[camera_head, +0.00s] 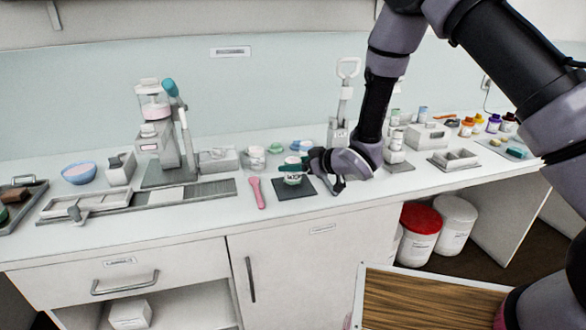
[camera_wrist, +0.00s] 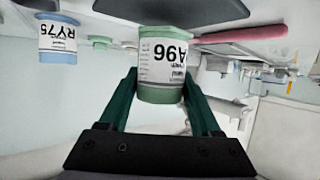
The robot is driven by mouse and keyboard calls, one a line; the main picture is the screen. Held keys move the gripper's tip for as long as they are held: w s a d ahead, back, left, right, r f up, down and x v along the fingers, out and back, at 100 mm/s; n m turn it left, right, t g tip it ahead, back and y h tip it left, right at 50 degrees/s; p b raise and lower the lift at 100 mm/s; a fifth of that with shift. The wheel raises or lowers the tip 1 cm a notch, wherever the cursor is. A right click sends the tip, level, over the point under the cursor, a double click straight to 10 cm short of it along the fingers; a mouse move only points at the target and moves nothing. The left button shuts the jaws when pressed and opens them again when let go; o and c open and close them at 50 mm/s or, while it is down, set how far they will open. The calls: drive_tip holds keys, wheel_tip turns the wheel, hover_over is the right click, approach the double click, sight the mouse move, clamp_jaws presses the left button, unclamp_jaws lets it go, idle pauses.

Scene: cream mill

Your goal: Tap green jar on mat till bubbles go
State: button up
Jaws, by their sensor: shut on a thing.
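The green jar (camera_head: 292,176) is at the dark mat in the head view, with a white label. In the wrist view the jar (camera_wrist: 161,88) appears upside down, with a label reading "A96" and a green body. My gripper (camera_head: 312,176) comes from the right, its two green fingers on either side of the jar, shut on it. The dark square mat (camera_head: 283,191) lies on the counter under the jar. I cannot tell whether the jar touches the mat or hangs just above it.
A pink spatula (camera_head: 257,193) lies just left of the mat. Small jars (camera_head: 257,157) stand behind it. A mill machine (camera_head: 158,130) stands further left, with a blue bowl (camera_head: 79,171) beyond. A grey tray (camera_head: 453,159) is to the right. The counter's front strip is clear.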

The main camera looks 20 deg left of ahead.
wheel_tip(320, 180, down, 2)
drive_tip(key=shift+f, duration=0.1)
clamp_jaws()
drive_tip(key=shift+r, duration=1.45)
drive_tip(key=shift+f, duration=1.45)
drive_tip(key=o, duration=1.5)
unclamp_jaws()
drive_tip(key=shift+r, duration=0.1)
drive_tip(key=shift+r, duration=2.9)
